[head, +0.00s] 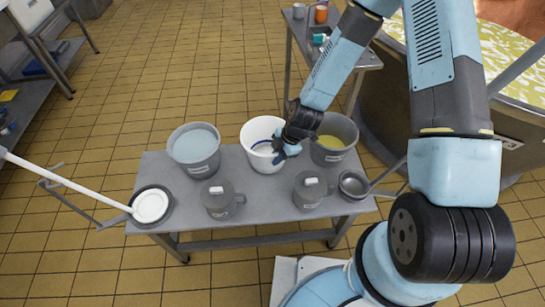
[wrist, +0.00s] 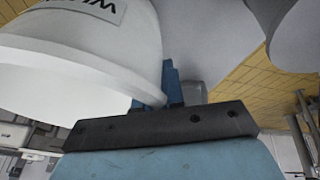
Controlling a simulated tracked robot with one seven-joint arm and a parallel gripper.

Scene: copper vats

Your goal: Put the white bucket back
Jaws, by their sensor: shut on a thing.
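The white bucket (head: 257,133) stands upright at the back middle of the grey table (head: 245,207), between two grey buckets. My gripper (head: 283,152) is at its right front rim. Part of the bucket's right side is hidden behind my gripper in the head view.
A grey bucket with pale liquid (head: 195,150) stands left, and one with yellow liquid (head: 335,138) stands close on the right. Two lidded grey jugs (head: 222,198) (head: 312,189) stand in front.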

